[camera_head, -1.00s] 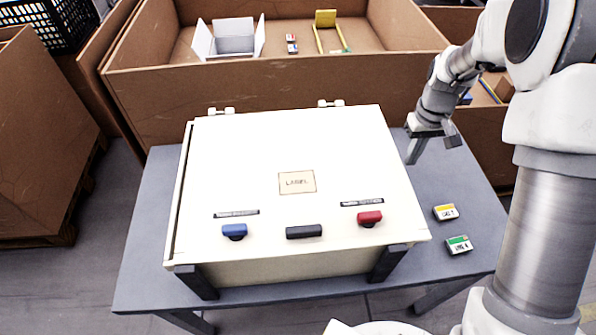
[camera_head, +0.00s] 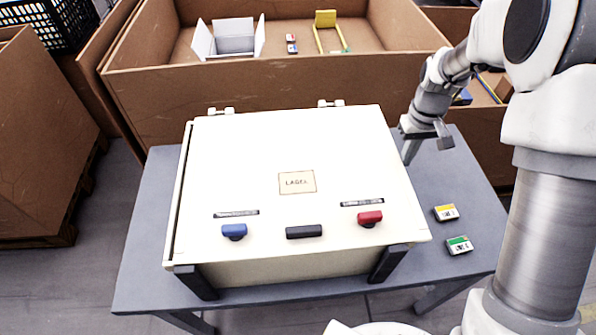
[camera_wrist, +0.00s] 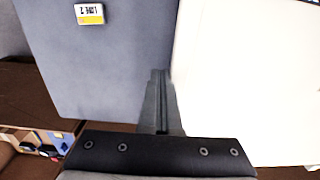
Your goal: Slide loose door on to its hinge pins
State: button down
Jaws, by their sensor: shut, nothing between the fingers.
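The cream door (camera_head: 250,170) lies flat over the top of a cream cabinet (camera_head: 290,270) on the grey table. It carries a label, a blue knob (camera_head: 234,231), a black handle (camera_head: 304,231) and a red knob (camera_head: 369,218) near its front edge. Two white hinges (camera_head: 221,111) (camera_head: 330,103) show at its back edge; whether the pins sit in them cannot be told. My gripper (camera_head: 407,160) is shut and empty, pointing down beside the door's right edge. In the wrist view my gripper (camera_wrist: 161,75) is next to the pale door surface (camera_wrist: 240,90), with a narrow gap or contact unclear.
The grey table (camera_head: 150,210) has free room right of the cabinet. A yellow block (camera_head: 446,212) and a green block (camera_head: 459,245) lie there. A large cardboard crate (camera_head: 270,85) stands behind, holding a white box (camera_head: 231,40) and small items.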

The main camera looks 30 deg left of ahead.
jog(key=shift+s+a, duration=0.7)
jog(key=shift+a, duration=0.3)
jog(key=shift+w+d, duration=0.1)
jog(key=shift+w+d, duration=0.3)
jog(key=shift+d, duration=0.1)
notch_tip(320, 180, up, 7)
jog(key=p, duration=0.5)
jog(key=shift+r, duration=0.1)
